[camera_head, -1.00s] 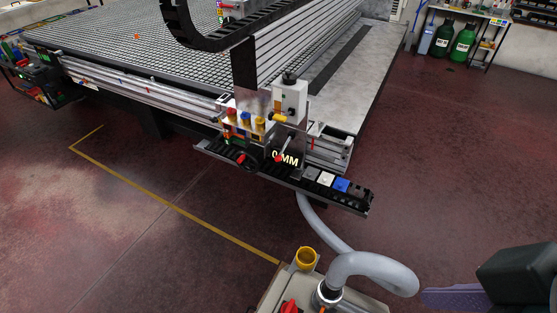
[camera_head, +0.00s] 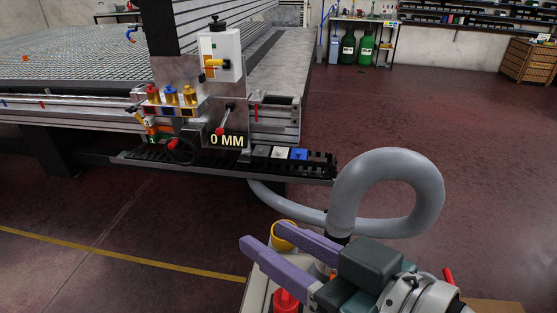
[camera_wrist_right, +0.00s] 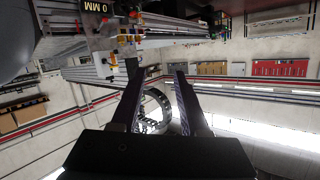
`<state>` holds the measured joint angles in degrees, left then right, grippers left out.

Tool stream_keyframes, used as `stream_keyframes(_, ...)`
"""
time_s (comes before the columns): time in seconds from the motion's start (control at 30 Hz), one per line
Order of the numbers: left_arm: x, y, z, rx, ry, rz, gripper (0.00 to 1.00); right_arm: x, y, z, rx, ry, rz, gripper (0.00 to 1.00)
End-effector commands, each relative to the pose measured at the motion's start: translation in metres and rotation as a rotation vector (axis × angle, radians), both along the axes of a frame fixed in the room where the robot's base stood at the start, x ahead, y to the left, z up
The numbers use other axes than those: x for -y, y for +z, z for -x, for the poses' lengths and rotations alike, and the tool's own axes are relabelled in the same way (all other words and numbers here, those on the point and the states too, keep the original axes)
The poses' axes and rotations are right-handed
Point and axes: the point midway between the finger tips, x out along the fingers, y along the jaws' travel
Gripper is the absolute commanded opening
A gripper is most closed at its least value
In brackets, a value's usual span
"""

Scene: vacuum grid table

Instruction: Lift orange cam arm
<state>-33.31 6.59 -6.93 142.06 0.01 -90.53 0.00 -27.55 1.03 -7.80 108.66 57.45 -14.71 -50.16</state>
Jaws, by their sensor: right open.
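A small orange piece (camera_head: 25,58) lies on the grid table (camera_head: 70,62) at the far left of the head view; it is too small to tell if it is the cam arm. An orange-yellow lever (camera_head: 213,64) sits on the white box of the gantry. My right gripper (camera_head: 262,234) is open and empty at the lower middle, well in front of the table. Its two purple fingers also show in the right wrist view (camera_wrist_right: 157,66), apart with nothing held between them. My left gripper is not in view.
A thick grey hose (camera_head: 425,190) loops up close beside my right gripper. A yellow cup (camera_head: 285,232) shows behind its fingers, and a red knob (camera_head: 286,300) is below. The black rail (camera_head: 220,168) juts from the table's front. Open floor lies right.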

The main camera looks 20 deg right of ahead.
Motion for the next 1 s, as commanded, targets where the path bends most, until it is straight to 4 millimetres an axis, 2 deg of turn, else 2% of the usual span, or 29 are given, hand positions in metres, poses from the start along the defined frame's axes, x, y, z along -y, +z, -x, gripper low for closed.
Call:
stream_keyframes(0.03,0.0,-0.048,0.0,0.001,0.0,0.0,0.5,0.008,-0.051,-0.004,0.012,-0.053,-0.008,0.45)
stream_keyframes(0.1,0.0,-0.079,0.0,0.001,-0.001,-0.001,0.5,0.023,-0.087,-0.009,0.028,-0.139,-0.008,0.45)
stream_keyframes(0.17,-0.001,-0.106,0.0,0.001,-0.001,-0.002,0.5,0.037,-0.121,-0.011,0.03,-0.217,-0.003,0.45)
stream_keyframes(0.3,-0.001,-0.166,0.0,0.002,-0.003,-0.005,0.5,0.072,-0.203,-0.009,0.002,-0.403,0.028,0.45)
stream_keyframes(0.43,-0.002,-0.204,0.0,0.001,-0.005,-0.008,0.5,0.098,-0.26,0.0,-0.047,-0.54,0.067,0.45)
stream_keyframes(0.5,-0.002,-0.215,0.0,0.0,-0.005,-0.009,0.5,0.107,-0.28,0.005,-0.072,-0.591,0.088,0.45)
stream_keyframes(0.6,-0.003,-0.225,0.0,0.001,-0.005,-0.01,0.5,0.116,-0.298,0.011,-0.098,-0.637,0.108,0.45)
stream_keyframes(0.77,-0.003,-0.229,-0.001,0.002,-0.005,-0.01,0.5,0.123,-0.308,0.013,-0.116,-0.666,0.121,0.45)
stream_keyframes(0.87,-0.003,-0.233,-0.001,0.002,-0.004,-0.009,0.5,0.126,-0.311,0.003,-0.114,-0.668,0.122,0.45)
stream_keyframes(1.0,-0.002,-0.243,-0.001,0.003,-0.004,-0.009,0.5,0.133,-0.323,-0.019,-0.113,-0.665,0.12,0.45)
